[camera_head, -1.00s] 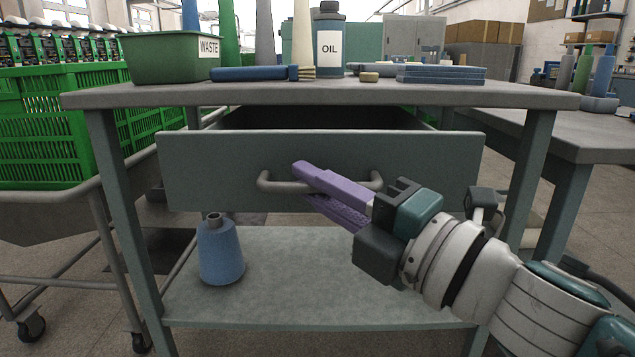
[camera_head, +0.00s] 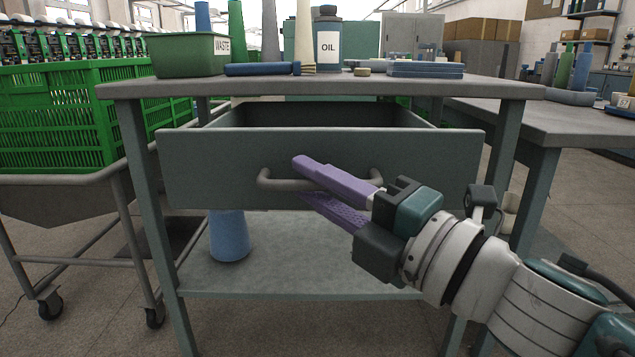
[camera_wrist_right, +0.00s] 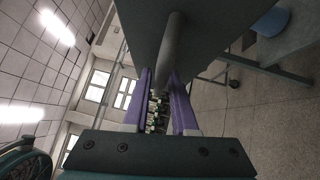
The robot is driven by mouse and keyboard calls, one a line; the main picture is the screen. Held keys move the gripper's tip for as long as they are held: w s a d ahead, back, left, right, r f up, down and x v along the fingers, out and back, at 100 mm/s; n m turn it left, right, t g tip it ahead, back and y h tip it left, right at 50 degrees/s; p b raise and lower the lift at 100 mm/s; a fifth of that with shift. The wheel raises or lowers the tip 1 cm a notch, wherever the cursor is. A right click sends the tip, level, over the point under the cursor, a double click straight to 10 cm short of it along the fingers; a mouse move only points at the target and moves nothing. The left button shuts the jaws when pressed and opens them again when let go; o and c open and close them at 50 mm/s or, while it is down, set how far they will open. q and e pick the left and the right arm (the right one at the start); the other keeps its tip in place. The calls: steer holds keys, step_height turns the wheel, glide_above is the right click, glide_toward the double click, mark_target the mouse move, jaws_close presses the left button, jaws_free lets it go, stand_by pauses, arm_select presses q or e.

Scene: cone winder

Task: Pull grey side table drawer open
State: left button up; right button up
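The grey side table (camera_head: 300,90) stands in the middle of the head view. Its drawer (camera_head: 215,155) is pulled out well past the tabletop edge, and the dark inside shows behind its front panel. My right gripper (camera_head: 303,179) has one purple finger above and one below the bar handle (camera_head: 272,183) on the drawer front. In the right wrist view the handle (camera_wrist_right: 172,45) runs between the two fingers, which close around it. My left gripper is in neither view.
On the tabletop are a green waste bin (camera_head: 185,58), an oil bottle (camera_head: 328,45) and blue flat pieces (camera_head: 425,69). A blue cone (camera_head: 229,238) stands on the lower shelf. A cart with green crates (camera_head: 50,120) is left; another table (camera_head: 560,125) is right.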

steer(key=shift+s+d, duration=0.1)
steer(key=shift+s+d, duration=0.2)
steer(key=shift+d, duration=0.05)
steer(key=p+v, duration=0.2)
steer(key=v, duration=0.7)
